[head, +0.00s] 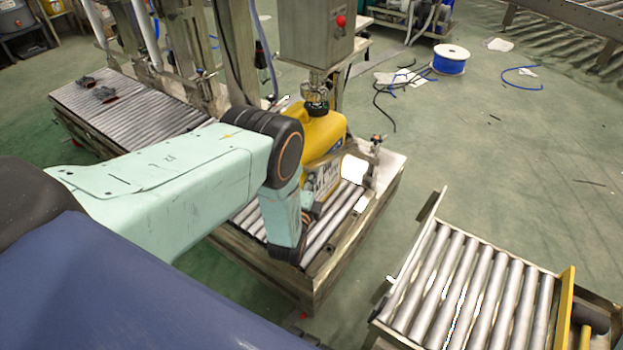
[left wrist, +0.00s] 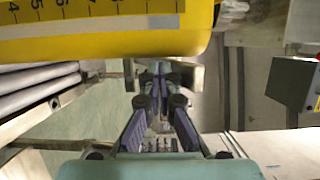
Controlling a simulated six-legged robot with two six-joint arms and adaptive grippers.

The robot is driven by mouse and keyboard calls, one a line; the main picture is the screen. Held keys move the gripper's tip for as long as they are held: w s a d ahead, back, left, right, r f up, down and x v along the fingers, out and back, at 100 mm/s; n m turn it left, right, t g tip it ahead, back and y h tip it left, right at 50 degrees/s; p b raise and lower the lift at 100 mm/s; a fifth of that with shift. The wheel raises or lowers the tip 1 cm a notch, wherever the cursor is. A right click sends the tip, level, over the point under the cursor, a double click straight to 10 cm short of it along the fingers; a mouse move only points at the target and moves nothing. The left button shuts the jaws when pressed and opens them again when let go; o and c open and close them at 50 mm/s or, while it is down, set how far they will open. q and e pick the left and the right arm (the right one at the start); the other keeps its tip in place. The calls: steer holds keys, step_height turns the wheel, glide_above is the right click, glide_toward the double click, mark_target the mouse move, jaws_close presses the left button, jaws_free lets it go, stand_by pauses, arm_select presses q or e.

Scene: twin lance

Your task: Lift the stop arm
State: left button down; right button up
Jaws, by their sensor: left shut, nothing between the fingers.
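My left gripper (left wrist: 160,80) is shut and empty in the left wrist view, its fingertips close to a grey metal bar (left wrist: 190,77). This bar may be the stop arm; I cannot tell whether the fingers touch it. A yellow canister (head: 322,135) stands on the roller conveyor under the filling head; its scale-marked side also shows in the left wrist view (left wrist: 100,40), just above the fingers. In the head view my forearm and wrist hide most of the gripper, which is low beside the canister. My right gripper is not in view.
The filling machine's steel box (head: 314,40) with a red button hangs above the canister. A small post with a dark knob (head: 376,143) stands on the conveyor's right rail. A separate roller table (head: 470,290) is at lower right. Open green floor lies between and beyond.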

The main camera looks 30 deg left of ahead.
arm_select(q)
steer(key=shift+w+r+p, duration=0.15)
steer(key=shift+r+p, duration=0.15)
steer(key=shift+r, duration=0.3)
steer(key=shift+w+r+p, duration=0.15)
steer(key=shift+r+p, duration=0.15)
steer(key=shift+r, duration=0.25)
steer(key=shift+w+d+r+p, duration=0.1)
steer(key=shift+w+r+p, duration=0.3)
steer(key=shift+r, duration=0.4)
steer(key=shift+w+d+r+p, duration=0.1)
steer(key=shift+w+r+p, duration=0.3)
steer(key=shift+r, duration=0.45)
steer(key=shift+w+r+p, duration=0.4)
steer(key=shift+r, duration=0.4)
steer(key=shift+w, duration=0.1)
steer(key=w+r, duration=0.2)
steer(key=w+r+p, duration=0.1)
steer(key=r, duration=0.1)
steer(key=shift+w+d, duration=0.15)
steer(key=shift+d, duration=0.1)
